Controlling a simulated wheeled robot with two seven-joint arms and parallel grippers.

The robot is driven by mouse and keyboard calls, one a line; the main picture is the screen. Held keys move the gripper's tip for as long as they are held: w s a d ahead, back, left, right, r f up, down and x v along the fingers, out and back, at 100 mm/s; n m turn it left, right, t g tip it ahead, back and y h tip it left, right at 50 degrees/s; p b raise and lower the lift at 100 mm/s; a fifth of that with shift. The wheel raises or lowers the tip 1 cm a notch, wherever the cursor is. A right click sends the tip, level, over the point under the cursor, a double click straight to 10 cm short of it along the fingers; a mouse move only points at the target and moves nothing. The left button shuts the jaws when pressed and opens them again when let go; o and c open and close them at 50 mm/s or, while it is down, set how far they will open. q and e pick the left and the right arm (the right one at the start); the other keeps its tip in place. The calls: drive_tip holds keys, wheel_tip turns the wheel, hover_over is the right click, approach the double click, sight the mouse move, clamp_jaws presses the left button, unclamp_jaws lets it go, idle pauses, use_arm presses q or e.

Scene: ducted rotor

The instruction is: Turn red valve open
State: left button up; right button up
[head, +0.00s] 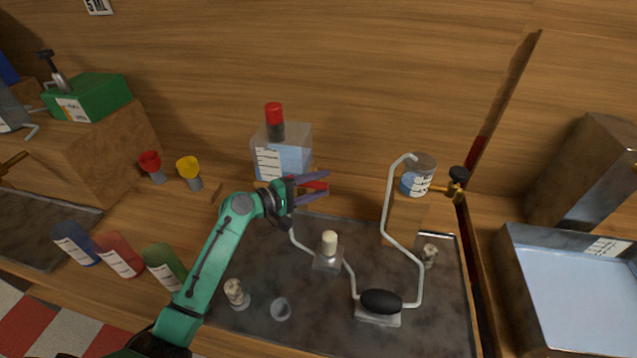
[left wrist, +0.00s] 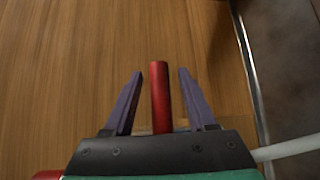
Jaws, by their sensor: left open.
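My left gripper (head: 322,186) is open near the back edge of the dark mat, its purple fingers pointing right. A red bar (head: 314,186), apparently the red valve's handle, shows between the fingers. In the left wrist view the red bar (left wrist: 160,98) stands between the two open fingers of my left gripper (left wrist: 161,75), with a visible gap on each side. The fingers do not appear to touch it. The valve's body is hidden behind the gripper. My right gripper is in neither view.
A clear tank with a red cap (head: 274,113) stands behind the gripper. A bent white pipe (head: 387,205) with a black knob (head: 381,301) rises from the dark mat (head: 330,335). Red (head: 150,161) and yellow (head: 188,167) cups stand left. A blue-lined tray (head: 575,300) lies right.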

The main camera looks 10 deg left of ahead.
use_arm(q)
clamp_jaws()
drive_tip(key=shift+f, duration=0.1)
idle(1.2)
